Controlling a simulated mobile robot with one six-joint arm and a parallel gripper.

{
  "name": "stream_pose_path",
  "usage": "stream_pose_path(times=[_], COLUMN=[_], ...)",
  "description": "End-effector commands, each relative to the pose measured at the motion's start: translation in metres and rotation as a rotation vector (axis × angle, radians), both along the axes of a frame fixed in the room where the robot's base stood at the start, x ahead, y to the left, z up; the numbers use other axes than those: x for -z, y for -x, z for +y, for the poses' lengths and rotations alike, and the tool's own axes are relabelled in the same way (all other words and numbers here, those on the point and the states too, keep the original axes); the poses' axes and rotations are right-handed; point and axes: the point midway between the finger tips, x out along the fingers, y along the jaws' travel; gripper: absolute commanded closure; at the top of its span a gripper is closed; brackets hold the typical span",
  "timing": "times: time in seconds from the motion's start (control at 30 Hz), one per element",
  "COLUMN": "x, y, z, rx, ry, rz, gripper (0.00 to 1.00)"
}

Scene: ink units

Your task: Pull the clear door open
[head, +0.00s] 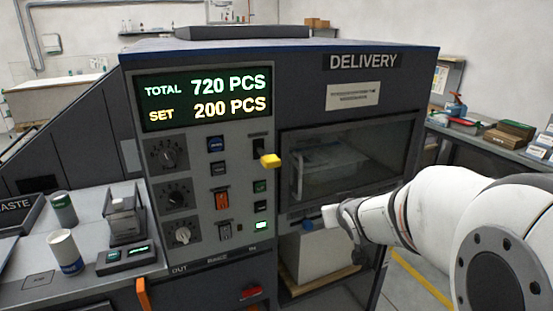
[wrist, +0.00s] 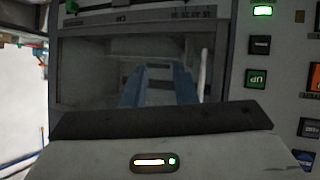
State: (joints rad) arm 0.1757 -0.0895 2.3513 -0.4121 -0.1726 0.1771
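The clear door (head: 350,160) is a see-through panel in the dark machine front under the DELIVERY sign, and it looks shut. A pale upright handle (head: 297,180) runs along its left side. My gripper (head: 310,223) is low in front of the door, near its lower left edge, with a bit of blue fingertip showing. In the wrist view the picture is turned over; two blue fingers of my gripper (wrist: 157,82) stand apart with nothing between them. The pale handle (wrist: 204,75) is just right of the fingers there, outside them. Contact cannot be told.
Below the door is an open bay with a pale box (head: 318,258). A side bench (head: 480,145) stands at the right.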

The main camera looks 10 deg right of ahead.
Motion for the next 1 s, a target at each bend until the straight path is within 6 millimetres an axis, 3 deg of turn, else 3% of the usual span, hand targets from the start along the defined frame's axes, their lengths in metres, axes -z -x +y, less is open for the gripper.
stream_pose_path(times=[0.1, 0.2, 0.43, 0.67, 1.0], x=[-0.020, -0.032, -0.046, -0.050, -0.051], y=[-0.041, -0.062, -0.075, -0.079, -0.124], z=[0.002, 0.011, 0.030, 0.040, 0.066], rx=[-0.117, -0.239, -0.463, -0.539, -0.540], ry=[-0.041, -0.097, -0.239, -0.297, -0.297], rz=[-0.159, -0.277, -0.441, -0.485, -0.486], gripper=[0.75, 0.75, 0.75, 0.75, 0.75])
